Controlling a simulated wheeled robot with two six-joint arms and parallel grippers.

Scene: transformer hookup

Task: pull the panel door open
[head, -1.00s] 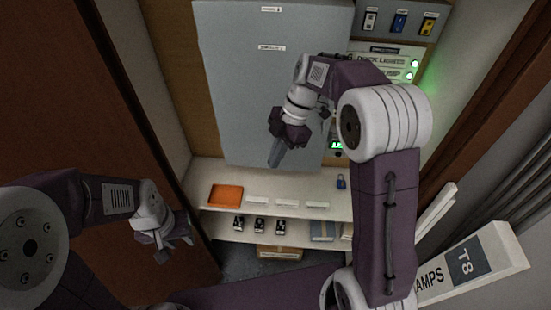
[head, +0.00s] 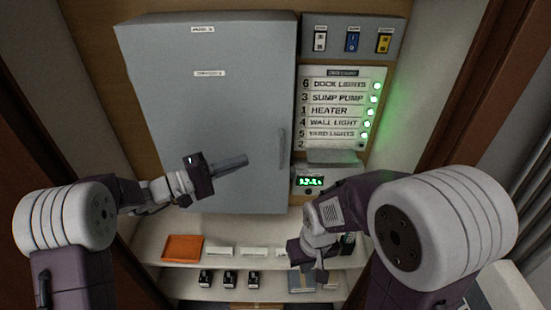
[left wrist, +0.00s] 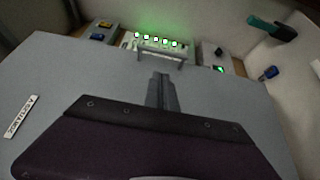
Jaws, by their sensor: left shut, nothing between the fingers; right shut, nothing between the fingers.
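The grey panel door (head: 215,110) is closed on the large cabinet at the back wall. Its vertical handle (head: 283,148) is near the right edge. In the left wrist view the door (left wrist: 70,85) fills the middle and a handle-like bar (left wrist: 160,57) lies beyond my fingertips. My left gripper (head: 240,161) is shut and empty, in front of the door, pointing right toward the handle and apart from it. It also shows in the left wrist view (left wrist: 162,88). My right gripper (head: 318,272) is shut and empty, low by the shelf at the right.
Right of the door are a switch box (head: 352,40), a labelled list with green lamps (head: 342,110) and a small device with a green display (head: 322,182). Below, a shelf (head: 150,245) holds an orange tray (head: 182,248) and several small parts. Side walls stand close.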

